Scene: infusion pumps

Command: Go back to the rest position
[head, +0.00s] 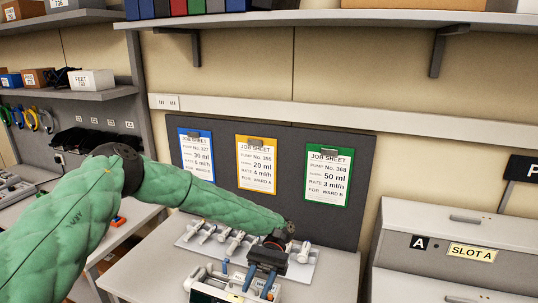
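My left arm, in a green padded sleeve, comes in from the left and reaches over the bench. My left gripper (259,284) points down at the bottom centre. Its two blue-grey fingers are apart, one on either side of a pale part of a pump-like device (202,284) at the bottom edge. I cannot tell whether the fingers touch it. The device has a dark green screen and is cut off by the frame. My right gripper is out of view.
A pale tray (303,270) with several white syringe-like items lies behind the gripper. Blue, yellow and green job-sheet clipboards (257,166) hang on a dark board (220,135). A grey unit marked Slot A (400,263) stands right. Shelves (330,17) overhang above.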

